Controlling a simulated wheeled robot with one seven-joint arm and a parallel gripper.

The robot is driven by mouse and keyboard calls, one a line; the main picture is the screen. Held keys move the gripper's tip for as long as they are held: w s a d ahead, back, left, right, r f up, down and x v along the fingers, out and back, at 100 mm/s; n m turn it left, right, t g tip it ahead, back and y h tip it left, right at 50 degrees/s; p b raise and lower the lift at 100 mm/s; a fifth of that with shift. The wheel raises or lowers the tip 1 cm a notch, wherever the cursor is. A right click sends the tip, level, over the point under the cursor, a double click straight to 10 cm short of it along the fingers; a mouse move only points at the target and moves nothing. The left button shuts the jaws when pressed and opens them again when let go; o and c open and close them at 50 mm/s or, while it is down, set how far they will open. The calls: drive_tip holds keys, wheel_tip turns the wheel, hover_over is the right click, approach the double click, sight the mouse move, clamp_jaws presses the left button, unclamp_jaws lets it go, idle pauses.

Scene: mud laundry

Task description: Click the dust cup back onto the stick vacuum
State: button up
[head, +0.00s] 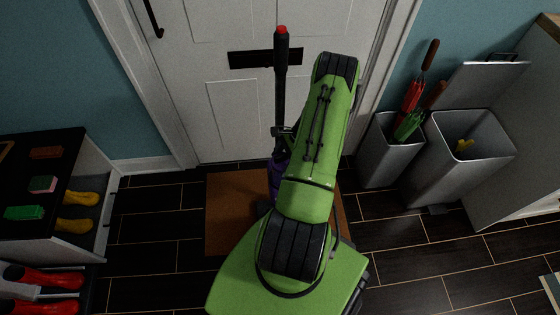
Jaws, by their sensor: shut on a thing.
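A dark upright stick with a red tip (281,50) stands in front of the white door, just left of my green arm. It looks like the stick vacuum. A purple part (276,172) shows low on it, partly covered by my arm; I cannot tell whether this is the dust cup or the vacuum's body. My arm reaches forward over the mat and bends down beside the stick. My gripper is hidden behind my own arm, so its fingers and anything between them cannot be seen. Whether the cup touches the vacuum is also hidden.
A brown doormat (226,215) lies before the door (230,110). Left is a dark-topped shelf unit (70,150) with brushes, sponges and red and yellow footwear. Right are grey bins (455,170), one holding umbrellas (412,100).

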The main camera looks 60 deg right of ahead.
sight(279, 156)
drive_tip(key=shift+f, duration=0.2)
idle(0.3)
drive_tip(key=o, duration=1.4)
drive_tip(key=shift+r+p, duration=2.15)
drive_tip(key=shift+r, duration=0.9)
